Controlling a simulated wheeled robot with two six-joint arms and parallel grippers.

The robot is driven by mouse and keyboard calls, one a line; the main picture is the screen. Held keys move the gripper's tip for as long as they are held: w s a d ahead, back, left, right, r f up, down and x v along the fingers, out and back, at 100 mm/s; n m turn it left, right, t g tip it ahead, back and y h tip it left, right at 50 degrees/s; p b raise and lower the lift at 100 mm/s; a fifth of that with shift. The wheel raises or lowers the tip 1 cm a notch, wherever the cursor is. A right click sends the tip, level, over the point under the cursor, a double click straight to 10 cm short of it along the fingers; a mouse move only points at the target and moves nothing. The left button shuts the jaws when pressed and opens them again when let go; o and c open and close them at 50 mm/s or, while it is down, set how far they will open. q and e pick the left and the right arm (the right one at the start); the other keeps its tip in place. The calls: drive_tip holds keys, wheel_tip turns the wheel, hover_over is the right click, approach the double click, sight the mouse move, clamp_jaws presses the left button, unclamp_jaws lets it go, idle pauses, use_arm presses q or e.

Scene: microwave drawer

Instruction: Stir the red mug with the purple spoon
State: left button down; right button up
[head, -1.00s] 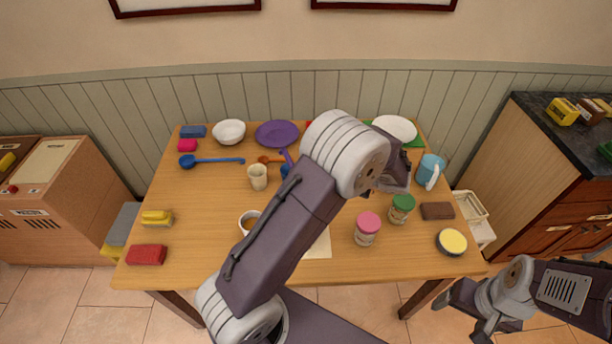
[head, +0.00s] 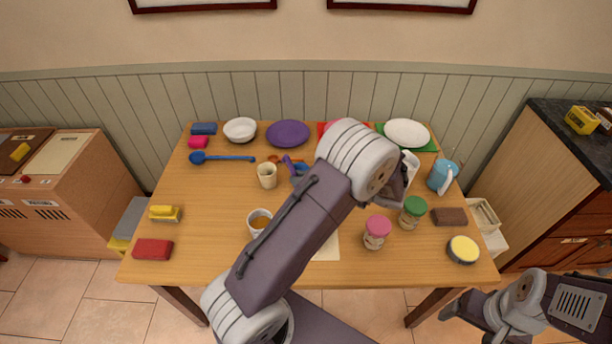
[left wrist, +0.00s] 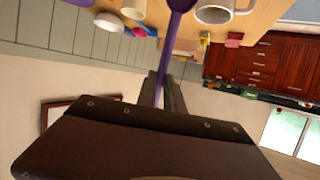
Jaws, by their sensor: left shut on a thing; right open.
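In the left wrist view my left gripper (left wrist: 164,88) is shut on the purple spoon (left wrist: 169,48), whose wide end points toward the table side of the picture. In the head view my left arm hides these fingers. A purple piece (head: 288,162) shows behind the cream cup; I cannot tell whether it is part of the spoon. I cannot make out a red mug for sure; my left arm covers the middle of the table. A white mug with a handle (left wrist: 216,11) shows beside the spoon in the wrist view. My right gripper (head: 468,325) is open and empty, low in front of the table.
The table (head: 200,220) bears a cream cup (head: 267,178), a white cup with brown contents (head: 259,222), pink-lidded (head: 376,234) and green-lidded jars (head: 413,212), a blue mug (head: 440,177), a purple plate (head: 288,133) and a blue ladle (head: 225,158). Its left middle is clear.

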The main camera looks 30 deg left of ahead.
use_arm(q)
drive_tip(key=shift+d+f+b, duration=0.45)
drive_tip(key=shift+f+b, duration=0.8)
drive_tip(key=shift+b, duration=0.15)
drive_tip(key=shift+d+f+b, duration=0.4)
drive_tip(key=shift+f+b, duration=0.8)
drive_tip(key=shift+b, duration=0.15)
drive_tip(key=shift+d+f+b, duration=0.45)
drive_tip(key=shift+f+b, duration=0.8)
drive_tip(key=shift+b, duration=0.15)
